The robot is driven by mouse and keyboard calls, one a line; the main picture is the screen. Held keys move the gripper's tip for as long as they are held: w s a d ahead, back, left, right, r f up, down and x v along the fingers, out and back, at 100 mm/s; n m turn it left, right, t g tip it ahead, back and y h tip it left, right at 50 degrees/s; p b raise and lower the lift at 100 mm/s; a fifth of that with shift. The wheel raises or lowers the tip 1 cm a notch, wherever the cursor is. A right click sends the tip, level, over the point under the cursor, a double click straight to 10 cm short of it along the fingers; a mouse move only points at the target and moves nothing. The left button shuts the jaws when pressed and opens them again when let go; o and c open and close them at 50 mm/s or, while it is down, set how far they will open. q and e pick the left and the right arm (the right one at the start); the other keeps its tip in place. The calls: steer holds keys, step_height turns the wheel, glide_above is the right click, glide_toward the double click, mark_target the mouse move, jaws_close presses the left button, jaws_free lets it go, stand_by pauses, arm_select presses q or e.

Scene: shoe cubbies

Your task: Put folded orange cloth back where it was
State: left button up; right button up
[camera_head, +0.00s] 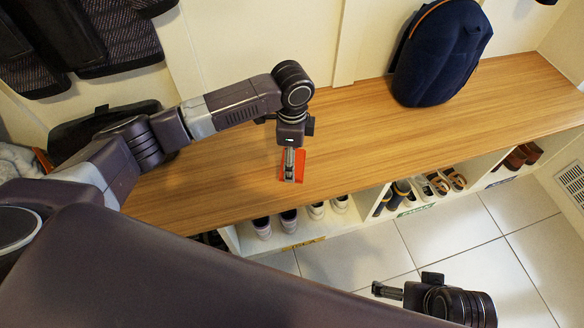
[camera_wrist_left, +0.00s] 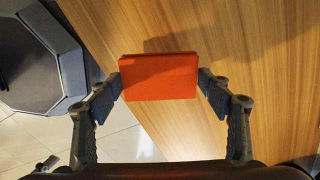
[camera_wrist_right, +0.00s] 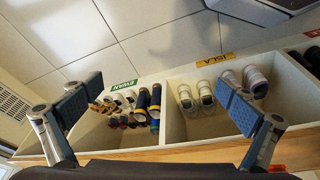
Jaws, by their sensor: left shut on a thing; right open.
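The folded orange cloth (camera_wrist_left: 158,77) is a small flat block gripped between both fingers of my left gripper (camera_wrist_left: 159,82) in the left wrist view. In the head view the orange cloth (camera_head: 299,166) shows at the tip of my left gripper (camera_head: 291,165), over the wooden bench top (camera_head: 200,190) near its front edge. A shadow lies on the wood beside it; I cannot tell how high it is held. My right gripper (camera_wrist_right: 158,112) is open and empty in front of the cubbies. In the head view it is low over the tiles (camera_head: 388,291).
Cubbies with shoes sit under the bench, with a yellow ISLA label (camera_wrist_right: 214,57) and a green EVAN label (camera_wrist_right: 121,85). A navy backpack (camera_head: 441,52) stands on the bench at the right. A dark bag (camera_head: 85,130) lies at the left. The middle of the bench is clear.

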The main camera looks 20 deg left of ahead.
arm_select(q)
steer(key=shift+f+b, duration=0.55)
steer(key=shift+f, duration=1.4)
steer(key=o, duration=1)
arm_select(e)
steer(key=v, duration=0.3)
arm_select(q)
steer(key=shift+r, duration=0.55)
step_height(320, 180, up, 10)
steer(key=p, duration=0.3)
steer(key=shift+r+p, duration=0.3)
steer(key=shift+r, duration=0.2)
arm_select(e)
steer(key=s+x, duration=0.2)
steer(key=x, duration=0.9)
steer(key=shift+f+g, duration=0.3)
steer(key=shift+f, duration=0.25)
